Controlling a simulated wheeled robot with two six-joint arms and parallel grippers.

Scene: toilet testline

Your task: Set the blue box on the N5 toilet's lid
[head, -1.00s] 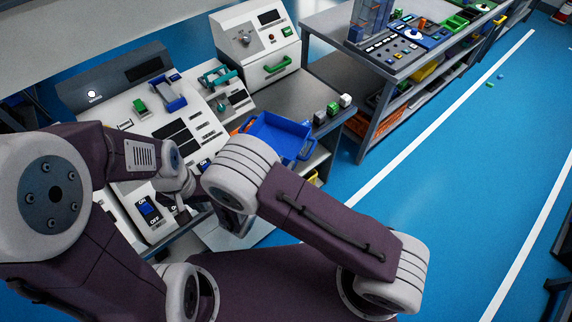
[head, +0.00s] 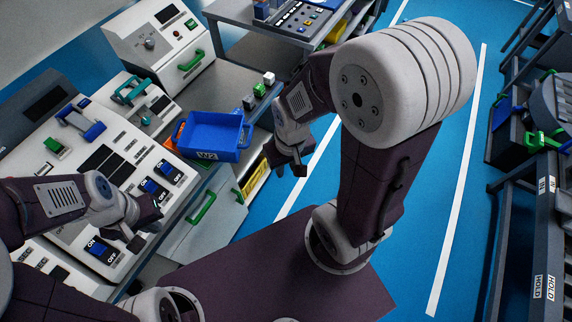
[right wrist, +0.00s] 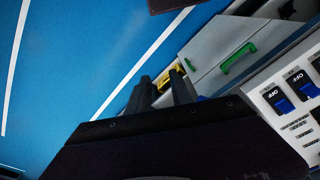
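A blue box (head: 215,136) with a W2 label on its front sits on the grey bench, below the white device with a green handle. My right gripper (head: 290,165) hangs in the air to the right of the box, apart from it. In the right wrist view, its two fingers (right wrist: 164,90) stand apart with nothing between them. My left gripper (head: 148,224) is over the front of the switch console, to the lower left of the box; its fingers are too small to read. I cannot make out the N5 toilet in these views.
Small blocks (head: 260,90) stand on the bench to the right of the box. The switch console (head: 108,160) fills the left, and a white device (head: 160,45) stands behind. Dark racks (head: 540,210) line the right. Blue floor lies between.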

